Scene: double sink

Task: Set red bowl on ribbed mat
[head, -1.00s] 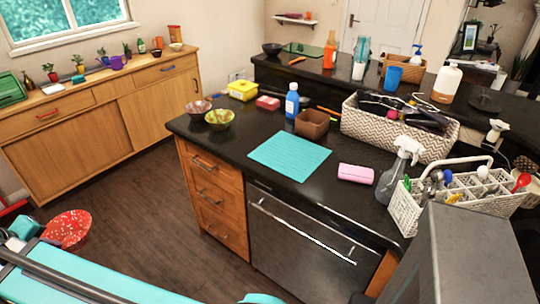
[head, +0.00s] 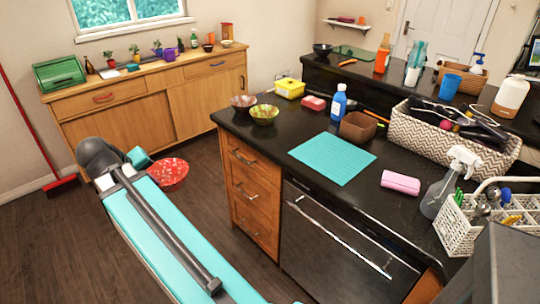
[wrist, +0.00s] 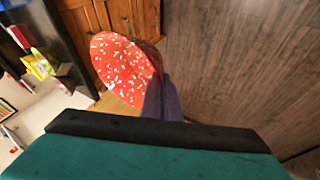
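The red bowl (head: 172,174) has white speckles and is held tilted in the air over the wooden floor, left of the counter. My gripper (head: 148,164) is at the bowl's left side, partly hidden by my arm. In the wrist view my gripper (wrist: 160,98) is shut on the edge of the red bowl (wrist: 120,62), whose speckled face shows. The ribbed mat (head: 332,158) is a flat turquoise rectangle on the dark counter, bare, well to the right of the bowl.
Two patterned bowls (head: 264,114) stand on the counter's left corner. A brown box (head: 358,126), a blue bottle (head: 338,102) and a pink case (head: 400,182) surround the mat. A spray bottle (head: 447,185) and white caddy (head: 490,218) stand at right. Open floor lies before the drawers.

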